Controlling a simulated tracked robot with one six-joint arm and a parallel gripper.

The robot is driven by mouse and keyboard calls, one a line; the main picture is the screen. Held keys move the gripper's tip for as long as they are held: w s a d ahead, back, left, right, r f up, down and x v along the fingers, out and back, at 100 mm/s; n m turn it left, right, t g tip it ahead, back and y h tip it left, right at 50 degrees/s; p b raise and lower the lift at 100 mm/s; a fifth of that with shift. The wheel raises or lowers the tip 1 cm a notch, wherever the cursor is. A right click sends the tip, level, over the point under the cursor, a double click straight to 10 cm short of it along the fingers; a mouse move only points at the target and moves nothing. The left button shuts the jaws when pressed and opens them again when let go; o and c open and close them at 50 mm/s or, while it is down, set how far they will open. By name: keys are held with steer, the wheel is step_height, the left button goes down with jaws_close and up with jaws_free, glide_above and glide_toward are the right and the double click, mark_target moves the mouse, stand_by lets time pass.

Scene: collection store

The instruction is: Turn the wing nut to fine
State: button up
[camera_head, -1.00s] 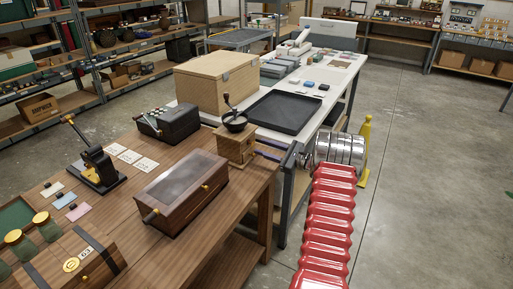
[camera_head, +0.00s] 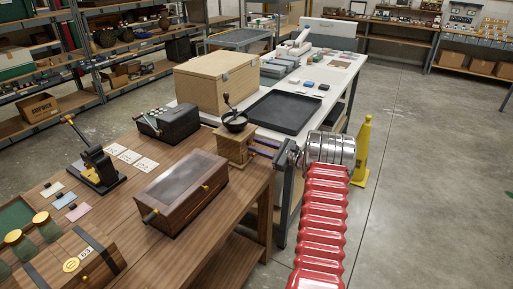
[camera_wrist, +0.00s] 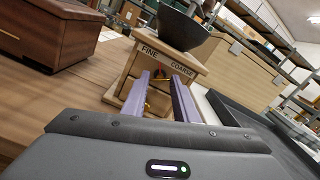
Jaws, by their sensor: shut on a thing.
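The wooden coffee grinder (camera_head: 234,148) with a dark bowl and crank stands at the right end of the brown table. In the wrist view, its front (camera_wrist: 188,64) carries the words FINE at left and COARSE at right. A small red mark shows below and between the words. The brass wing nut (camera_wrist: 160,84) sits below it, between my fingertips and partly hidden by them. My gripper (camera_wrist: 163,76) has purple fingers and is shut on the wing nut. In the head view my gripper (camera_head: 254,146) reaches the grinder from the right. The pointer's exact setting is unclear.
A long dark wooden box (camera_head: 180,192) lies left of the grinder. A black tray (camera_head: 285,112) and a large wooden case (camera_head: 215,82) stand behind it on the white table. A yellow post (camera_head: 363,150) stands on the floor right of my arm, with open floor beyond.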

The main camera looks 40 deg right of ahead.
steer(key=shift+n, duration=0.3)
steer(key=shift+c, duration=0.4)
steer(key=shift+n, duration=1.4)
steer(key=o, duration=0.8)
steer(key=v, duration=1.3)
steer(key=shift+s, duration=0.4)
